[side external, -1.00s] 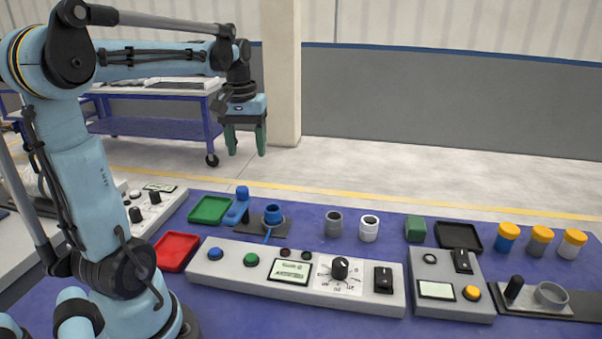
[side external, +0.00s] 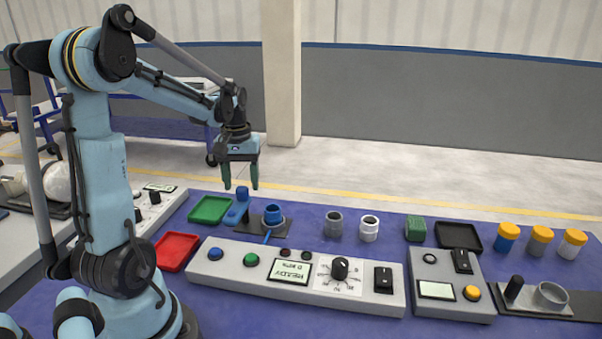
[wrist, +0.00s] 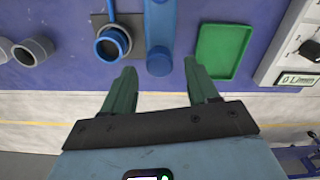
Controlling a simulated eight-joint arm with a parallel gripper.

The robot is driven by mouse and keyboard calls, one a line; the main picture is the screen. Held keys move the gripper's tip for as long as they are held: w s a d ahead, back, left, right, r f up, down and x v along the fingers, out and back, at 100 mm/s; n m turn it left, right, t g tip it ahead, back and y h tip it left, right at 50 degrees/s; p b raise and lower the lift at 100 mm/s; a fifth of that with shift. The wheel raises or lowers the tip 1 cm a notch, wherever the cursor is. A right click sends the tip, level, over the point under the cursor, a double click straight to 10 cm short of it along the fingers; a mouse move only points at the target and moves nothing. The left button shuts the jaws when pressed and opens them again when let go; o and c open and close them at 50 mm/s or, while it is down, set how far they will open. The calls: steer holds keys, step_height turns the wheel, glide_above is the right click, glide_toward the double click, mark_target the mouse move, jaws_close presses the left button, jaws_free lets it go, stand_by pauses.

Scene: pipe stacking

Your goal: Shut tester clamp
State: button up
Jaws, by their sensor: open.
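The tester clamp has a blue lever arm (side external: 236,213) with an upright blue knob (side external: 242,193) at its end. Beside it a blue round holder (side external: 273,214) stands on a dark plate (wrist: 130,20). In the wrist view the lever (wrist: 160,20) lies beside the holder (wrist: 112,44), apart from its opening, and the knob (wrist: 159,62) faces me. My gripper (side external: 240,186) points down just above the knob, with green fingers apart. In the wrist view the knob lies between the fingertips of my gripper (wrist: 160,70). I cannot tell exact contact.
A green tray (side external: 210,209) lies left of the lever and a red tray (side external: 176,251) nearer. The control panel (side external: 225,269) stands in front; its display (side external: 291,271) seems to read READY. A grey (side external: 333,224) and a white fitting (side external: 369,228) stand to the right.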

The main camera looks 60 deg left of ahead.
steer(key=shift+f, duration=1.1)
jaws_close()
